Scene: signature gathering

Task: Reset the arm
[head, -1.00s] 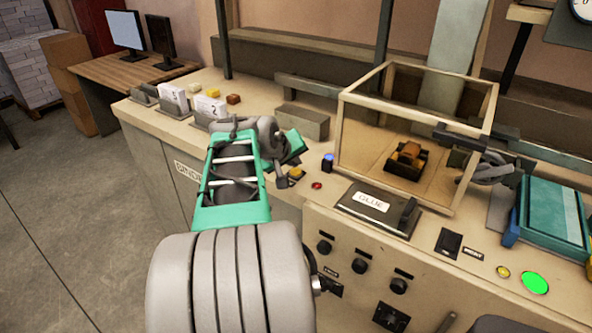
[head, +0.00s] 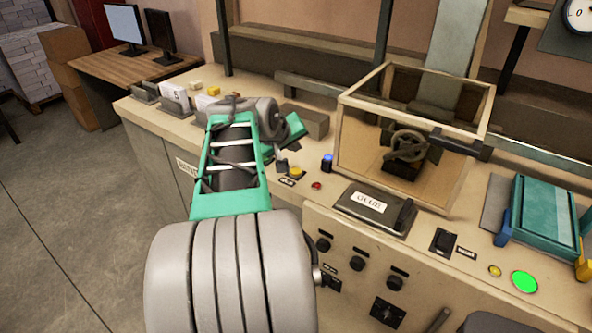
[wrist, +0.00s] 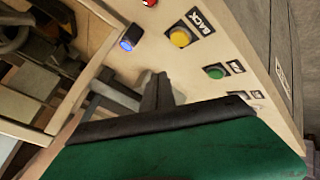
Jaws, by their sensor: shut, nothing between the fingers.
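My arm reaches forward over the left part of the console (head: 150,118), with its green and grey links in the head view. My gripper (head: 283,163) is at its far end, above the console top near the small yellow button (head: 296,171). Its fingers are partly hidden and small there. In the wrist view the dark fingers (wrist: 157,92) of my gripper are together with nothing between them. The green body of my gripper (wrist: 180,150) fills the lower part of that view. The fingers appear apart from the buttons.
A clear-walled box (head: 345,150) with a dark handwheel (head: 408,146) stands right of my gripper. A "GLUE" unit (head: 370,208), blue button (head: 327,163) and red button (head: 316,185) are nearby. A teal tray (head: 545,215) lies at right. Open floor (head: 60,230) is at left.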

